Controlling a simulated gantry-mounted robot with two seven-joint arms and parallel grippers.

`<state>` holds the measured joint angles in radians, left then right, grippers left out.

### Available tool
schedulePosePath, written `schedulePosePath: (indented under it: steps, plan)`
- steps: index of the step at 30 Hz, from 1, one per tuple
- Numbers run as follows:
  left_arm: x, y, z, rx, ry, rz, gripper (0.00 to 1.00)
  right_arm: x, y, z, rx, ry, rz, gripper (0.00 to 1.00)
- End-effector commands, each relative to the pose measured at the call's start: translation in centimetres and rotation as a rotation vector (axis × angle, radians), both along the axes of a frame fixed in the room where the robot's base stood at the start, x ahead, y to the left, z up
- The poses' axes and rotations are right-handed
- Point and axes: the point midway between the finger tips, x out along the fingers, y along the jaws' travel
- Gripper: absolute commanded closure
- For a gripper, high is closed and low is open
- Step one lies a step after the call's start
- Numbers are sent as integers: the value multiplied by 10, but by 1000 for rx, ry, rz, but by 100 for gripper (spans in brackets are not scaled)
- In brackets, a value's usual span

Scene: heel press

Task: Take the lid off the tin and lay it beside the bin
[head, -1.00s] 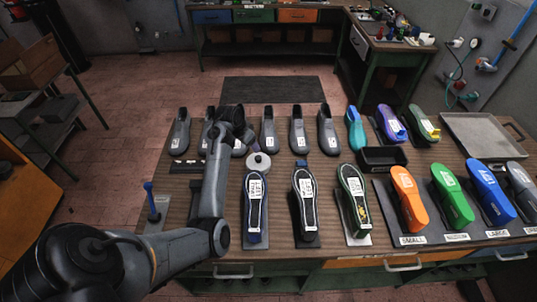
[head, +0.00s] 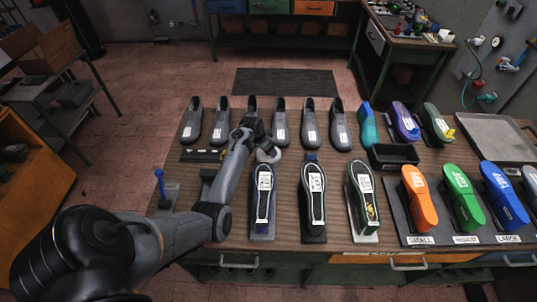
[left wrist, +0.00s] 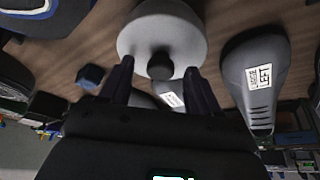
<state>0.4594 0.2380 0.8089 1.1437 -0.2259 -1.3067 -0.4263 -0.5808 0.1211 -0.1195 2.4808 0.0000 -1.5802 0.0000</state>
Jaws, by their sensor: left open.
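The tin (head: 270,156) is a round, pale grey thing on the wooden bench, behind the row of soles. In the left wrist view its round lid (left wrist: 140,38) has a dark knob (left wrist: 160,66). My left gripper (left wrist: 160,82) is open, with its two dark fingers on either side of the knob's near end; I cannot tell whether they touch it. In the head view my left arm and gripper (head: 255,138) partly cover the tin. The black bin (head: 393,157) stands to the right of the tin. My right gripper is not in view.
Grey shoe lasts (head: 281,125) stand in a row behind the tin. Sole pieces on stands (head: 314,195) stand in front. Coloured lasts (head: 462,197) and a metal tray (head: 497,137) lie to the right. A small blue block (head: 311,157) sits between tin and bin.

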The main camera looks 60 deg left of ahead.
Motion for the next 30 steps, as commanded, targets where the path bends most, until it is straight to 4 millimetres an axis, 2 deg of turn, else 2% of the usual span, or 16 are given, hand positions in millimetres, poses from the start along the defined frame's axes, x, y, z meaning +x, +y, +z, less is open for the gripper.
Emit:
schedulePosePath:
  steps: [8,15,18,30]
  plan:
    - [1,0,-2,1,0,-1,38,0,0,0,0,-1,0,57]
    - [1,0,-2,1,0,-1,73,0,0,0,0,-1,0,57]
    - [1,0,-2,1,0,-1,84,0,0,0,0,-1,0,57]
    - [2,1,2,2,-2,-1,85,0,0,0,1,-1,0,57]
